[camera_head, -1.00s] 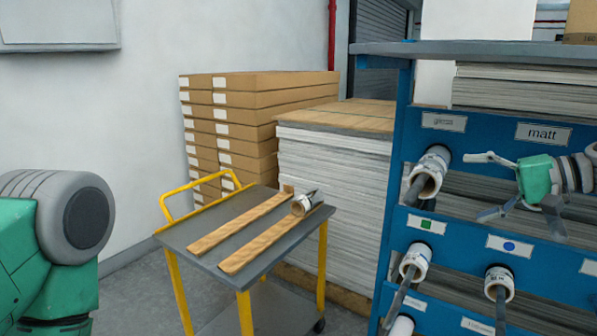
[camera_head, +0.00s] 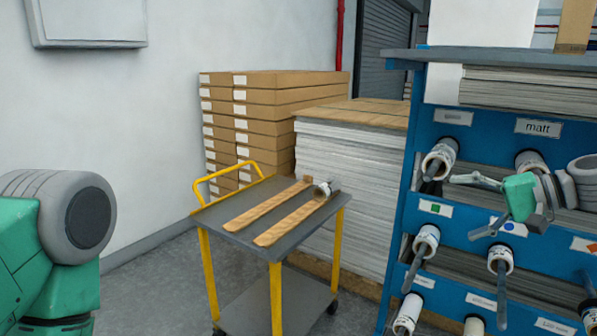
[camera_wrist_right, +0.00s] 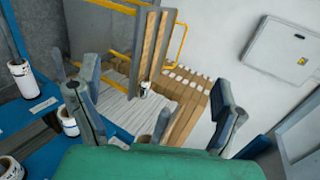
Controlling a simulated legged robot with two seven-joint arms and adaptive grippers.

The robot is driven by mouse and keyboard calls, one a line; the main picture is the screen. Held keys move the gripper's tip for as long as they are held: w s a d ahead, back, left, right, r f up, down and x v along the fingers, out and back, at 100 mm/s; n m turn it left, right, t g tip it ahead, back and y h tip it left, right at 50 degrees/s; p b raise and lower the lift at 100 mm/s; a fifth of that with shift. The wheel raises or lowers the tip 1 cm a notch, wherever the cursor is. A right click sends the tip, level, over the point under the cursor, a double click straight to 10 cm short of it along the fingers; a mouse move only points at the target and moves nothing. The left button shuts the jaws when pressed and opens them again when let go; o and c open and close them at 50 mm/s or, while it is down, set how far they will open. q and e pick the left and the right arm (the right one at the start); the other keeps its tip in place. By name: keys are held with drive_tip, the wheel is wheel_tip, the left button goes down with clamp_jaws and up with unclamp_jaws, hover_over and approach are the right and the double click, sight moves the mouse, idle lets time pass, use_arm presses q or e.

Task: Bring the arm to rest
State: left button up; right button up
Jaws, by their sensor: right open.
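My right gripper (camera_head: 466,208) is open and empty, its fingers spread in front of the blue rack (camera_head: 456,222). In the right wrist view its spread fingers (camera_wrist_right: 155,105) show with nothing between them, while the rack lies to the left. My left gripper is out of frame; only a green and grey part of my left arm shows at the left edge. A short white-ended roll (camera_head: 327,188) lies on the yellow-framed trolley (camera_head: 233,206), at the wooden strips; it also shows in the right wrist view (camera_wrist_right: 146,89).
Several rolls sit on pegs in the rack, such as one (camera_head: 440,158) under a label. A tall stack of white sheets (camera_head: 350,170) and brown boxes (camera_head: 285,100) stand behind the trolley. The floor (camera_head: 150,290) left of the trolley is clear.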

drive_tip(key=s+a+f+n+g+h, duration=0.1)
drive_tip(key=s+a+f+h, duration=0.2)
drive_tip(key=f, duration=0.6)
drive_tip(key=s+a+f+g+b, duration=0.1)
drive_tip(key=s+a+f+g, duration=0.15)
drive_tip(key=s+f, duration=0.55)
drive_tip(key=s+a+f+n+g+h, duration=0.15)
drive_tip(key=a+f, duration=0.25)
drive_tip(key=f, duration=0.7)
drive_tip(key=s+f+n+h+b, duration=0.1)
drive_tip(key=s+f+h, duration=0.1)
drive_tip(key=s+f, duration=0.45)
drive_tip(key=s+f+n+h, duration=0.15)
drive_tip(key=s+f, duration=0.25)
drive_tip(key=s, duration=0.5)
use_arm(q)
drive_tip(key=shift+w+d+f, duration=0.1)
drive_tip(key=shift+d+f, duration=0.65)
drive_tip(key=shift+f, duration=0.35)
use_arm(e)
drive_tip(key=s+d+f+n+g+h, duration=0.1)
drive_tip(key=s+d+f+n+h, duration=0.1)
drive_tip(key=s+d, duration=0.4)
drive_tip(key=s+f, duration=0.1)
drive_tip(key=s, duration=0.4)
drive_tip(key=shift+d+h, duration=0.3)
drive_tip(key=shift+d, duration=0.1)
